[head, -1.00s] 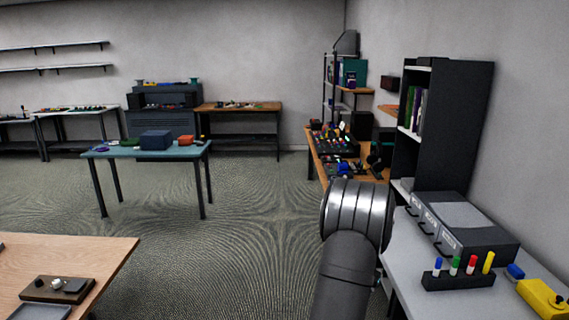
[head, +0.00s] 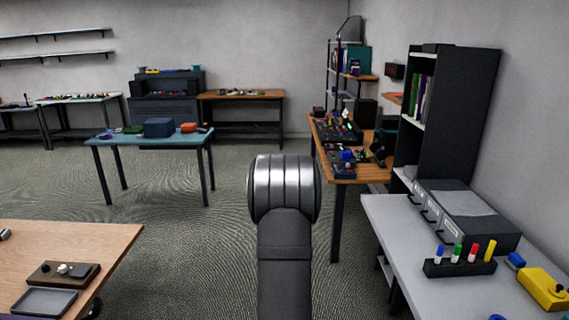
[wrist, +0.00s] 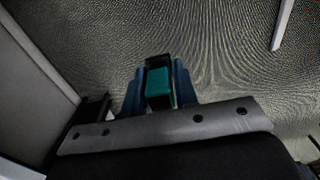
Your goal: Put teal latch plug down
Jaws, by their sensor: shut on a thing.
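The teal latch plug (wrist: 159,87) shows in the wrist view as a teal block with a black end. My gripper (wrist: 158,92) is shut on it, with a blue finger on each side. Carpet shows beyond the plug, so it is held up in the air over the floor. In the head view my arm rises at the middle of the picture, and its grey metal joint hides the gripper and the plug.
A wooden table (head: 105,240) with a small tray (head: 44,301) stands at the near left. A grey table (head: 400,245) with a marker holder (head: 459,266) is at the right. A teal table (head: 105,142) and a wooden workbench (head: 345,171) stand farther back. Open carpet lies between.

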